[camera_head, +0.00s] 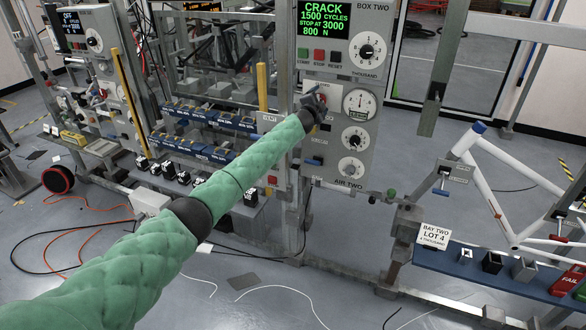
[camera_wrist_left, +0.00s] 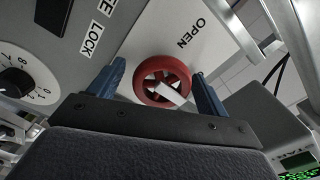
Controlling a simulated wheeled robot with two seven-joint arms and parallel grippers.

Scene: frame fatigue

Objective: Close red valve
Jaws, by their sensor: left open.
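The red valve (camera_wrist_left: 162,80) is a small round handwheel with a white bar across it, on a pale plate marked OPEN. In the left wrist view it sits between the two blue fingers of my left gripper (camera_wrist_left: 157,92), with a gap on each side. The fingers are open; I cannot tell whether they reach around the rim or stop short of it. In the head view my left gripper (camera_head: 316,104) is at the grey BOX TWO panel (camera_head: 343,140), and it mostly hides the valve there. My right gripper is not in view.
Gauges and dials (camera_head: 361,102) are close right of the gripper on the panel. A lit CRACK display (camera_head: 324,18) is above. A blue shelf (camera_head: 462,262) with small blocks and a white bicycle frame (camera_head: 482,178) stand at right. Cables lie on the floor at left.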

